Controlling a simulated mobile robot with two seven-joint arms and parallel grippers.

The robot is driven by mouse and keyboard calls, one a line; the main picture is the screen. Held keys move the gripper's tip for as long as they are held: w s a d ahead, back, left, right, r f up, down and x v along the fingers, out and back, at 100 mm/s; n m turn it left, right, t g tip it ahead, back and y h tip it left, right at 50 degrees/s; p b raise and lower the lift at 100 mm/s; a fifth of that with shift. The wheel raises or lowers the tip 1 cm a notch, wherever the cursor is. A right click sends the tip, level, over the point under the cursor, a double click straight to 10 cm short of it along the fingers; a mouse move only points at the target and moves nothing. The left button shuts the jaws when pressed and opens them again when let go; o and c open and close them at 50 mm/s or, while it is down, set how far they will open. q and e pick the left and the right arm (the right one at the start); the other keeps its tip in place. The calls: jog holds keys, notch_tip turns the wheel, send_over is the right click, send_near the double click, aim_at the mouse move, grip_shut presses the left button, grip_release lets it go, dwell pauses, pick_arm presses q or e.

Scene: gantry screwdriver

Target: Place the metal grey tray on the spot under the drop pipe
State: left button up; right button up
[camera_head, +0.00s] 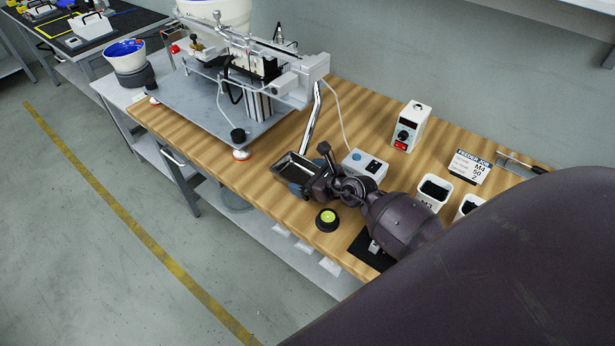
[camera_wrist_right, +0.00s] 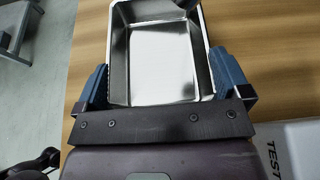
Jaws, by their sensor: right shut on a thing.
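The metal grey tray (camera_head: 295,166) is a shallow, shiny rectangular pan near the front edge of the wooden bench. It fills the top middle of the right wrist view (camera_wrist_right: 157,60) and looks empty. My right gripper (camera_head: 300,186) is shut on the tray; its blue fingers press on both side walls in the wrist view (camera_wrist_right: 160,84). The drop pipe (camera_head: 311,122) is a slanted silver tube coming down from the gantry machine, its lower end close to the tray's far side. I cannot tell whether the tray touches the bench. My left gripper is not in view.
The gantry machine's grey base plate (camera_head: 200,105) lies left of the tray. A grey control box (camera_head: 364,165) stands close to the right of my gripper. A black-and-yellow round button (camera_head: 327,219) is in front. Screw bins (camera_head: 434,193) and a feeder box (camera_head: 410,127) stand farther right.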

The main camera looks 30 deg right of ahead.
jog(key=shift+f, duration=0.15)
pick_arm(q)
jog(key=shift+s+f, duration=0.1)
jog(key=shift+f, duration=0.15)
pick_arm(e)
jog(key=o, duration=0.6)
jog(key=shift+c, duration=0.2)
jog(key=shift+s+r, duration=0.1)
jog(key=shift+r, duration=0.15)
jog(key=p+v, duration=0.1)
jog(key=v, duration=0.9)
jog(key=shift+s+d+r+p, duration=0.1)
jog(key=shift+s+d+p, duration=0.15)
jog(key=shift+p, duration=0.1)
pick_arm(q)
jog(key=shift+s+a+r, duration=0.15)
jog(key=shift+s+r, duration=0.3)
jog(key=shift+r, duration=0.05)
pick_arm(e)
jog(key=shift+s+d+r, duration=0.1)
jog(key=shift+s+r, duration=0.15)
jog(key=shift+s, duration=0.3)
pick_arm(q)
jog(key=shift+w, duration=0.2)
